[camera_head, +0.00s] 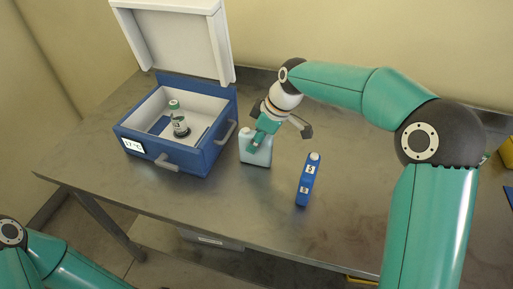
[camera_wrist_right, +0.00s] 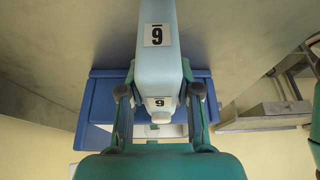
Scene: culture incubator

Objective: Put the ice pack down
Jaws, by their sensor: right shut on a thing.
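The pale blue-white ice pack (camera_head: 256,155) is upright over the table, right of the blue box. I cannot tell whether its base touches the tabletop. My right gripper (camera_head: 259,138) is shut on its upper part. In the right wrist view the ice pack (camera_wrist_right: 157,60) runs between the two fingers (camera_wrist_right: 160,100), with number labels reading 6 or 9. A darker blue pack (camera_head: 308,180) with a white cap stands apart, to the right. Only links of my left arm show at the lower left; its gripper is out of view.
The blue box (camera_head: 203,156) has its white lid (camera_head: 178,40) open, a temperature display on its front, and a green-capped vial (camera_head: 178,120) inside. The metal table (camera_head: 110,180) is bare in front of the box. A yellow-and-blue item (camera_head: 508,195) shows at the right edge.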

